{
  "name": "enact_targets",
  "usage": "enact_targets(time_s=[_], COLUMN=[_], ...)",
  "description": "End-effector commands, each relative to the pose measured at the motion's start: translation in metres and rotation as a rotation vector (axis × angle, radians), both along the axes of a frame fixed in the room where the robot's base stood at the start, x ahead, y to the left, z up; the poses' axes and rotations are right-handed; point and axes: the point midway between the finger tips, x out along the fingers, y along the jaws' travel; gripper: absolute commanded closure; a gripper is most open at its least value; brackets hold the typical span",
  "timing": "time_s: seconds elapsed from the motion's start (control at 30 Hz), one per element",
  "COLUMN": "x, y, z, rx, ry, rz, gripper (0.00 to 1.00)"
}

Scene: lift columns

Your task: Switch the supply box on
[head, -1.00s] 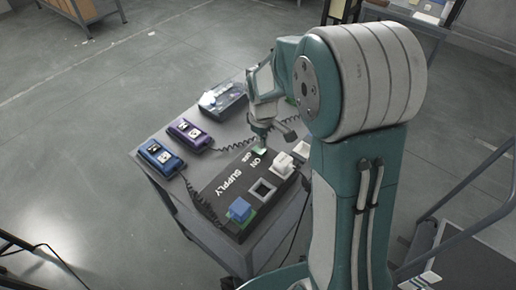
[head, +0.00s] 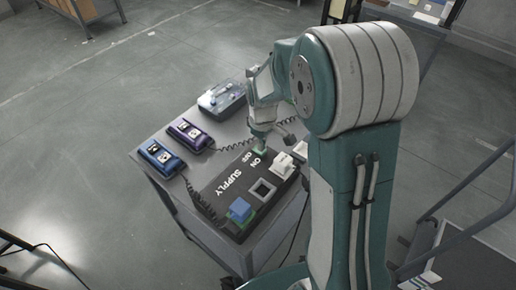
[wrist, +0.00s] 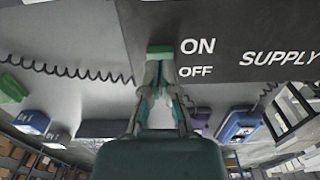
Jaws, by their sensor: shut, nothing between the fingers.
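The supply box (head: 215,205) is a black panel with white SUPPLY, ON and OFF lettering, on top of a grey cart. Its green switch (wrist: 160,50) sits beside the ON and OFF words in the wrist view. My gripper (wrist: 160,64) is shut and empty, its fingertips right at the near edge of the switch. They look to be touching it, but I cannot tell how hard. In the head view my gripper (head: 262,138) points down over the switch (head: 260,152), partly hiding it. I cannot read the switch's position for certain.
A blue unit (head: 160,157) and a purple unit (head: 190,134) with coiled cables lie on the cart. A clear-lidded case (head: 222,98) stands at its back. A blue plug (head: 239,210), a square socket (head: 262,190) and a white connector (head: 283,165) are on the box.

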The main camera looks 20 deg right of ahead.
Motion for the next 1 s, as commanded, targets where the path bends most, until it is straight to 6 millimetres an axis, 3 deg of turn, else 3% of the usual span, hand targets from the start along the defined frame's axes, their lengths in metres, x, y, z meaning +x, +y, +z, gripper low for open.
enact_targets(time_s=[1.0], x=[0.000], y=[0.000], z=[-0.012], rx=[0.000], ry=[0.000], rz=[0.000], gripper=[1.00])
